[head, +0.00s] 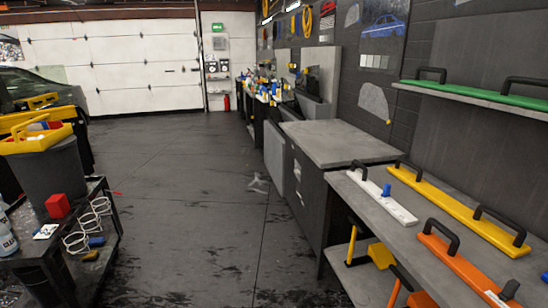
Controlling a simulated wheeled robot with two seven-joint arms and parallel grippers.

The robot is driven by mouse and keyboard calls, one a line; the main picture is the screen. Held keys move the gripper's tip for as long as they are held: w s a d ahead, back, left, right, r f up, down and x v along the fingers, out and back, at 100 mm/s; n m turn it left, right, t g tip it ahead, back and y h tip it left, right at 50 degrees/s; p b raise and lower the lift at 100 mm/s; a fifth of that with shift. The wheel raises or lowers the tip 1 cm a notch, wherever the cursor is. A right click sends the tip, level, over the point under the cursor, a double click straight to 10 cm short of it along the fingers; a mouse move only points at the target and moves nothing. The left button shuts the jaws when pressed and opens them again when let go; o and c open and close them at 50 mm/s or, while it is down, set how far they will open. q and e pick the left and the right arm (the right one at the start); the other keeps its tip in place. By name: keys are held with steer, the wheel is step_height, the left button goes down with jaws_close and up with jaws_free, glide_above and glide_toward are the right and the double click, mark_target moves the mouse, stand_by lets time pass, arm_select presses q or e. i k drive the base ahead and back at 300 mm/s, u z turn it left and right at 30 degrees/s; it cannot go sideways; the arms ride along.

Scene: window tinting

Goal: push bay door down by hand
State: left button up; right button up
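The bay door (130,62) is a wide white sectional door in the far wall, at the upper left of the head view. Its panels hang upright, and its lower edge appears to meet the dark floor, though the exact contact is too small to tell. Small dark fittings dot its panel seams, with a larger one near its right side. A dark car at the left hides its lower left part. Neither of my grippers is in view, and nothing of mine touches the door.
Clear dark floor (190,165) runs to the door. A black cart (40,262) and grey bin (55,175) stand left, by a dark car (40,88). A red extinguisher (227,102) stands beside the door.

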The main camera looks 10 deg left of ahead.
mark_target(146, 62)
steer(key=u, duration=0.25)
steer(key=i, duration=2.35)
steer(key=u, duration=0.65)
steer(key=i, duration=2.3)
steer(key=u, duration=0.8)
steer(key=i, duration=2.65)
steer(key=u, duration=0.15)
steer(key=i, duration=2.7)
steer(key=z, duration=0.4)
steer(key=i, duration=2.45)
steer(key=z, duration=0.55)
steer(key=i, duration=2.3)
steer(key=z, duration=0.35)
steer(key=i, duration=2.3)
steer(key=z, duration=0.3)
steer(key=i, duration=2.4)
steer(key=z, duration=0.1)
